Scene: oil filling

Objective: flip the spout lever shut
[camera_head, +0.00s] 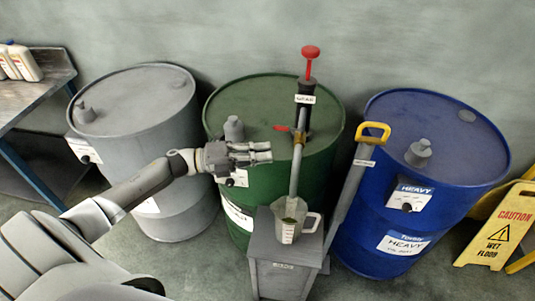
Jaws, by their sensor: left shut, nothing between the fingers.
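The hand pump (306,120) stands upright on the green drum (262,100), with a red handle at its top. A small red lever (282,128) sticks out to the left near the pump's brass fitting (299,138). The spout tube (294,172) runs down from there to a clear measuring jug (289,225), which stands on a grey stand (284,248). My left gripper (268,152) is shut and empty, in front of the green drum. Its tips appear below and slightly left of the red lever, apart from it. My right gripper is out of view.
A grey drum (135,100) stands on the left and a blue drum (440,150) on the right. A yellow-handled pole (352,190) leans beside the stand. A yellow caution sign (497,232) and a bench with bottles (24,62) flank the scene.

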